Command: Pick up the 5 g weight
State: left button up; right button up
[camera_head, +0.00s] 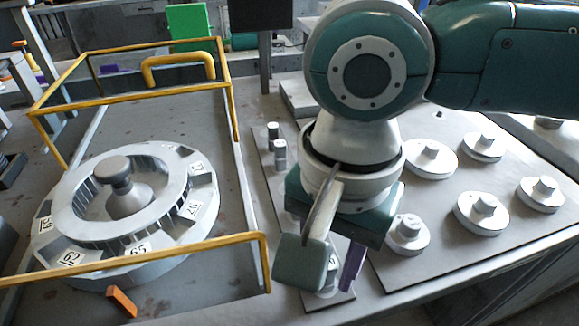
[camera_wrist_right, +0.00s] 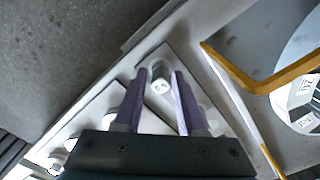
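In the wrist view, a small grey cylindrical weight (camera_wrist_right: 160,78) stands on a light narrow board (camera_wrist_right: 160,54), with a marking on its top too blurred to read for sure. My right gripper (camera_wrist_right: 159,76) has its two purple fingers apart, one on each side of this weight, with narrow gaps visible. In the head view, my right gripper (camera_head: 332,279) points down over the near end of the board and mostly hides the weight there. Two other small cylindrical weights (camera_head: 273,131) (camera_head: 280,152) stand at the board's far end. My left gripper is not in view.
On the right, a grey panel (camera_head: 460,255) carries several round knobbed discs (camera_head: 482,212). An orange piece (camera_head: 122,302) lies near the housing.

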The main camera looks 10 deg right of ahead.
grip_shut()
dwell(0.3)
notch_tip(320, 180, up, 25)
jog(key=p, duration=1.1)
